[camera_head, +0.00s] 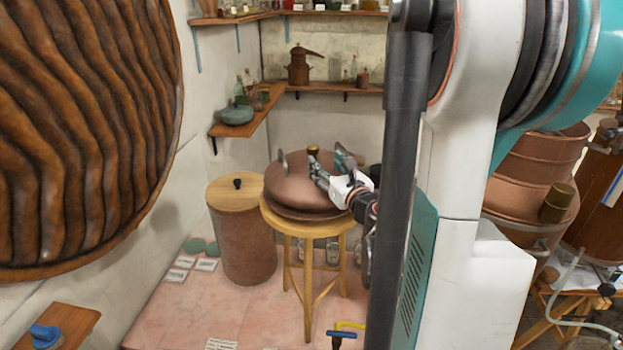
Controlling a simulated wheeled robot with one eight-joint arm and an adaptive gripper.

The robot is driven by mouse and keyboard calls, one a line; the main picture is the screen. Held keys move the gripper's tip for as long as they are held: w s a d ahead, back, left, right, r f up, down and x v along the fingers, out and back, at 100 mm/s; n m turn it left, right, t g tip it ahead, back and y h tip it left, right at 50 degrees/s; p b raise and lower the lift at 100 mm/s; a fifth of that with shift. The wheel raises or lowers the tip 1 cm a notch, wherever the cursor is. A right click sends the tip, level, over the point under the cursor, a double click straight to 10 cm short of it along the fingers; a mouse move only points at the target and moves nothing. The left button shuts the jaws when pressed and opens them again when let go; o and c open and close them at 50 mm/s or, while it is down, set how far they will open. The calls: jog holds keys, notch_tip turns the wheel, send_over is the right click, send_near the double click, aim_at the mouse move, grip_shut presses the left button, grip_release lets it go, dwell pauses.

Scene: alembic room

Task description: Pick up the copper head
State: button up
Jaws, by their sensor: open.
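The copper head (292,190), a wide rounded copper dome, sits on a round wooden stool (290,226). A small brass-coloured neck or knob (313,150) rises at its top, and a grey upright handle (283,162) stands on its left side. My gripper (327,160) is open over the right part of the dome, its fingers pointing up and left toward the top. The gripper and wrist hide the dome's right side. I cannot tell whether the fingers touch it.
A copper barrel with a wooden lid (236,192) stands close left of the stool. Jars stand behind it. Wall shelves (262,105) hold bottles and a small copper still (300,66). Large copper vessels (535,190) stand at the right. Pink floor tiles (255,300) in front are mostly clear.

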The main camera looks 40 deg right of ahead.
aim_at(315, 150)
jog(key=x, duration=0.7)
jog(key=p+x, duration=0.1)
jog(key=x, duration=0.2)
jog(key=shift+d+r, duration=0.15)
jog(key=shift+r, duration=0.05)
grip_shut()
